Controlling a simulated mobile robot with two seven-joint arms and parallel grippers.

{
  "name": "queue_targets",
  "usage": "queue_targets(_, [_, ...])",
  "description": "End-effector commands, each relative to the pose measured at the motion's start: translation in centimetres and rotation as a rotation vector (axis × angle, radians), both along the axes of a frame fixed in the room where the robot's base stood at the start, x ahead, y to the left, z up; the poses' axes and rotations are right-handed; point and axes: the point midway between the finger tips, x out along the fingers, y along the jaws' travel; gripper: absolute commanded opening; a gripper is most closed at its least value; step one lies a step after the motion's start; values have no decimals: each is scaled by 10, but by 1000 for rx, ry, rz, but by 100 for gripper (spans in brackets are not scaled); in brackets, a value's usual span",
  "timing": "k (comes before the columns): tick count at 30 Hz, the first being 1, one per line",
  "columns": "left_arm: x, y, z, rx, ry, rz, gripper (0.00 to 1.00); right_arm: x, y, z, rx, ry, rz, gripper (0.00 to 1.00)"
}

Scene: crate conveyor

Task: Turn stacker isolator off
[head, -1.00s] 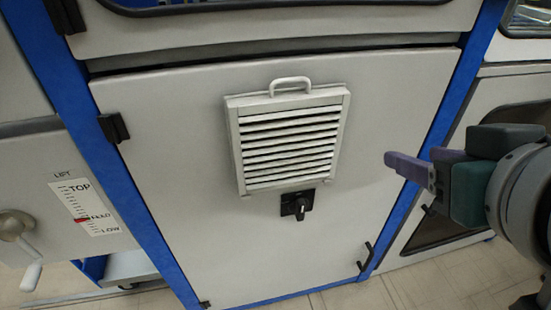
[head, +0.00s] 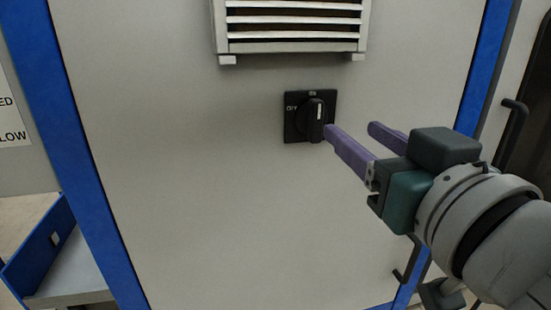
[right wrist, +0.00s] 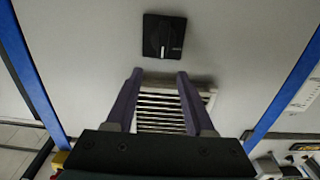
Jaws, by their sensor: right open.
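The stacker isolator (head: 297,115) is a black square plate with a rotary knob (head: 315,118) on the light grey cabinet panel, below the vent. Its plate reads OFF at the left and ON at the top, and the knob's white mark points up toward ON. My right gripper (head: 350,130) is open and empty, its purple fingers just right of the knob in the head view; I see no contact. In the right wrist view the isolator (right wrist: 164,37) lies beyond the fingertips of the open gripper (right wrist: 158,75). My left gripper is not in view.
A louvred vent (head: 290,47) sticks out above the isolator. Blue frame posts (head: 80,130) flank the panel, and a black door handle (head: 513,125) is at the right. The panel below the isolator is bare. A blue-edged shelf (head: 60,260) stands at lower left.

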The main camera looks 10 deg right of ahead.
Motion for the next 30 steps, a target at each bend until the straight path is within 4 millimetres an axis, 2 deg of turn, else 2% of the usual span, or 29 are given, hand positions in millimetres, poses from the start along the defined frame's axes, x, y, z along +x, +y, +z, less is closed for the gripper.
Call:
queue_targets(1, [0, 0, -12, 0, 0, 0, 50, 1, 2, -10, -2, -9, 7, 54])
queue_targets(8, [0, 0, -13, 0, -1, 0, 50, 13, 4, -8, -1, -20, 15, 54])
queue_targets(21, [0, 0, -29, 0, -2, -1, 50, 83, 5, -10, -1, -17, 12, 54])
queue_targets(30, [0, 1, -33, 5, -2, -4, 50, 100, 6, -9, 1, -15, 12, 54])
